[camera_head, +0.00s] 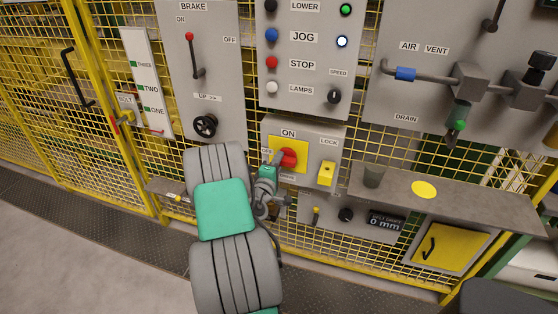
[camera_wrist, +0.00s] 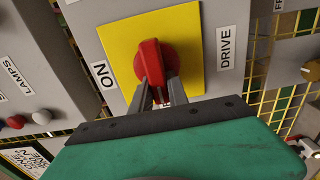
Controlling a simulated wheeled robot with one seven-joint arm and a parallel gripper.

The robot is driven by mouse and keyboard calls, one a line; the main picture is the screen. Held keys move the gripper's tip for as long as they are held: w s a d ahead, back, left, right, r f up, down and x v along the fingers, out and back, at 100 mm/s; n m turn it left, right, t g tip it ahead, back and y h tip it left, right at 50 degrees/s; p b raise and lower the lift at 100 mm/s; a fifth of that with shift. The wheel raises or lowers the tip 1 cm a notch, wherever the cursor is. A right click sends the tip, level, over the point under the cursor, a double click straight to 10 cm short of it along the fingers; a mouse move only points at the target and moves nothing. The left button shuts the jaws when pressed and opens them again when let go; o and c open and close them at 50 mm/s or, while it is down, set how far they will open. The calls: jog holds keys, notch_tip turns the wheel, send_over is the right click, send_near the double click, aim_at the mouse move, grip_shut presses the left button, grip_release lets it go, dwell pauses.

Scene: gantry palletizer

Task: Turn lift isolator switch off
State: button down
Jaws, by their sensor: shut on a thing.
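A red rotary switch handle (camera_head: 289,158) stands on a yellow plate (camera_head: 301,147) in the grey box below the button panel. ON is written above it, and a partly hidden label is at its left. In the wrist view the handle (camera_wrist: 154,62) is close, with ON at the left and a label reading DRIVE at the right. I see no readable LIFT label here. My gripper (camera_head: 276,160) comes from the left, its fingers (camera_wrist: 160,90) shut on both sides of the handle's near end. That end points toward my gripper, left in the head view. The fingertips are partly hidden.
A yellow lock piece (camera_head: 327,173) sits right of the switch. A shelf (camera_head: 462,195) with a grey cup (camera_head: 373,175) juts out further right. Yellow mesh fencing lies behind; open floor is at lower left.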

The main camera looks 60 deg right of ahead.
dwell(0.3)
jog(key=c, duration=1.3)
grip_release()
jog(key=a, duration=0.2)
jog(key=a+b, duration=0.1)
jog(key=a, duration=0.2)
jog(key=s+a, duration=0.1)
jog(key=a, duration=0.1)
jog(key=shift+s+a+b, duration=0.1)
jog(key=shift+a+b, duration=0.3)
